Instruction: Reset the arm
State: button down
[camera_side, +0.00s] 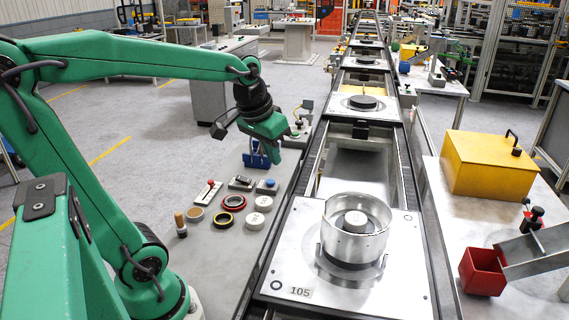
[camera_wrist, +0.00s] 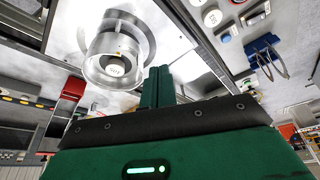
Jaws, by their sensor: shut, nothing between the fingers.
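My gripper (camera_side: 272,130) hangs in the air at the end of my green arm, left of the conveyor and above the side table's far part. In the wrist view its two green fingers (camera_wrist: 158,86) are closed together with nothing between them. The clear metal-rimmed cylinder (camera_side: 355,228) stands upright on the metal pallet marked 105 (camera_side: 300,291), with a round pale-topped part inside it. In the wrist view the cylinder (camera_wrist: 117,58) appears up and left of the fingers, apart from them.
The side table (camera_side: 215,262) holds a red ring (camera_side: 233,202), pale discs, small tools and a blue holder (camera_side: 256,156). Right of the conveyor stand a yellow box (camera_side: 488,162) and a red bin (camera_side: 482,271). Further pallets sit along the conveyor.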

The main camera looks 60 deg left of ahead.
jog(key=s+d+f+m+t+h, duration=0.1)
jog(key=s+d+m, duration=0.1)
jog(key=s+d, duration=0.5)
jog(key=shift+s+d+f+m+t, duration=0.2)
jog(key=shift+s+f+m+t, duration=0.15)
jog(key=shift+s, duration=0.4)
